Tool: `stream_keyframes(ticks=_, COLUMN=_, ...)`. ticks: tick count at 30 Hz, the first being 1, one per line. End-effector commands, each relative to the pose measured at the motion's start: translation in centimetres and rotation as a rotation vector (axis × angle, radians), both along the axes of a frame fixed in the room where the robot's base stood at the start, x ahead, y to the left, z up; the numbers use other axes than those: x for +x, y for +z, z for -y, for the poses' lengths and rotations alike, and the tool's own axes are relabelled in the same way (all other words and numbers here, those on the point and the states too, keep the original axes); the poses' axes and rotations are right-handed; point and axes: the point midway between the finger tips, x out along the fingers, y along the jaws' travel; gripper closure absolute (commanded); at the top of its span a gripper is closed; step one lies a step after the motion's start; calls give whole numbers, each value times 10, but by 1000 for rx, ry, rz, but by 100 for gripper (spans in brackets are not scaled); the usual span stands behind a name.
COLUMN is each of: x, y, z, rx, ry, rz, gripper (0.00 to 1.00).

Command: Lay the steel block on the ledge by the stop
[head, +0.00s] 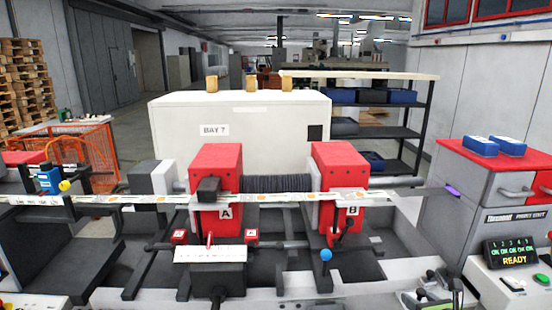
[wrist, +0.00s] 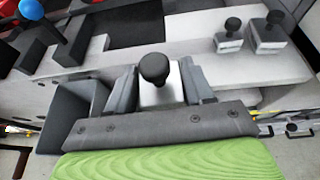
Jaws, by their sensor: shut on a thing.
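The steel block (wrist: 160,98) is a pale block with a round black knob on top. In the wrist view it sits between the two grey fingers of my gripper (wrist: 160,90), which is shut on it. Its underside is hidden, so I cannot tell whether it touches anything below. A pale ledge (wrist: 282,68) runs behind and to the right of the gripper. I cannot pick out the stop with certainty. In the head view the gripper is not clearly distinguishable among small dark parts at the lower right.
Two more knobbed blocks, one (wrist: 229,42) and another (wrist: 268,38), stand on the pale surface to the right. A dark grey box (wrist: 68,115) is left of the gripper. A blue-knobbed lever (head: 326,256) rises from the machine. A READY display (head: 510,253) is at right.

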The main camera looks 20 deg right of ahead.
Motion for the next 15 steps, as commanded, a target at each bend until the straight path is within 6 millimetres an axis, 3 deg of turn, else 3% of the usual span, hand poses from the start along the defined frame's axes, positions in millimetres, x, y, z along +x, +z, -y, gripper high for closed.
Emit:
stream_keyframes(ticks=8, x=31, y=-38, z=-59, rx=5, ry=50, rz=-3, gripper=91)
stream_keyframes(ticks=15, x=61, y=-69, z=-146, rx=4, ry=89, rz=-7, gripper=91)
